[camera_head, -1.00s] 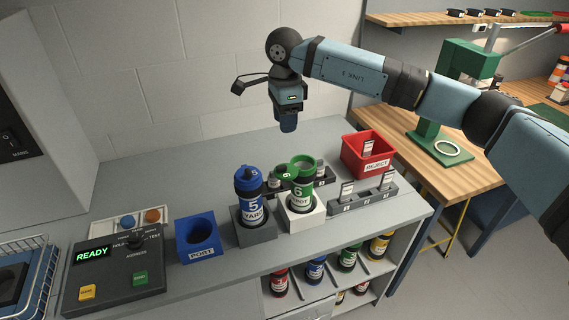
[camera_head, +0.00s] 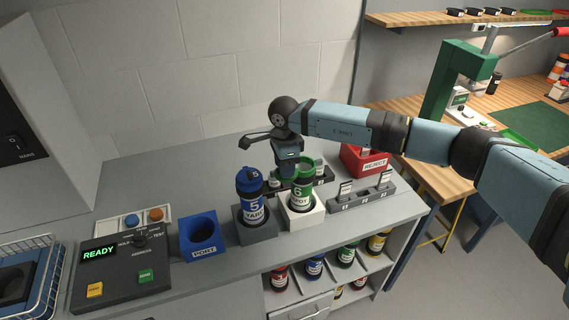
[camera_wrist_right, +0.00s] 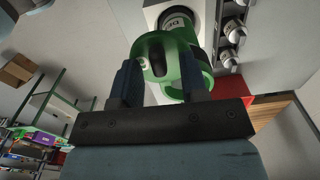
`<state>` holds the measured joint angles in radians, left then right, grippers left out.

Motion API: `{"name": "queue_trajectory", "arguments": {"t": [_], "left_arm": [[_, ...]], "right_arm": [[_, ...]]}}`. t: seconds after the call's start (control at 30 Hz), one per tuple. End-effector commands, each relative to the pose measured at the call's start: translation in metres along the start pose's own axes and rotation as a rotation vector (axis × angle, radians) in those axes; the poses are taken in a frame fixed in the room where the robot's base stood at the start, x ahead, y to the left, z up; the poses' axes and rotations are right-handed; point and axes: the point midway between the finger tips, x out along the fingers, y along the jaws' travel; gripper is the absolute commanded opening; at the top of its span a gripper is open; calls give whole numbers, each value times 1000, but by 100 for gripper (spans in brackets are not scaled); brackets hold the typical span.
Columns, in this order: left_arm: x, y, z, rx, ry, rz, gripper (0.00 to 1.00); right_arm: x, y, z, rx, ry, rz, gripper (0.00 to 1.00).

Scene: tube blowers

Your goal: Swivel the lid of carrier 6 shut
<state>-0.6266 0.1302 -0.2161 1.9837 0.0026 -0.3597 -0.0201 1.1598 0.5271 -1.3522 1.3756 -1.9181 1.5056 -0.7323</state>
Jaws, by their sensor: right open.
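Carrier 6 (camera_head: 301,195), a green canister with a white label, stands upright in a white holder (camera_head: 302,217) on the bench. Its green lid shows in the right wrist view (camera_wrist_right: 157,52), beside the green rim of the carrier. My right gripper (camera_head: 286,172) is lowered just behind carrier 6. In the wrist view its open fingers (camera_wrist_right: 160,82) stand on either side of the lid; I cannot tell whether they touch it. My left gripper is in neither view.
Blue carrier 5 (camera_head: 252,195) stands in a grey holder close to the left. A blue port block (camera_head: 201,238) and a control box reading READY (camera_head: 121,271) are further left. A grey tag rack (camera_head: 361,192) and red reject bin (camera_head: 361,160) are to the right.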

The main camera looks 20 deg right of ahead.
Motion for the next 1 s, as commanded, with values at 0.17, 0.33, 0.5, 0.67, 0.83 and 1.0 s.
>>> {"name": "queue_trajectory", "arguments": {"t": [0.17,0.33,0.5,0.67,0.83,1.0], "left_arm": [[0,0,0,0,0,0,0],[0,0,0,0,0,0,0],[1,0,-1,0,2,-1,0],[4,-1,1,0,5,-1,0],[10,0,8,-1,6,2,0],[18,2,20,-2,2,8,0]], "right_arm": [[0,0,0,0,0,0,34],[0,0,0,0,0,0,0],[0,0,0,3,0,0,0],[1,-1,0,30,0,0,0],[3,-4,0,106,0,0,0],[4,-10,-1,235,-1,0,0]]}}
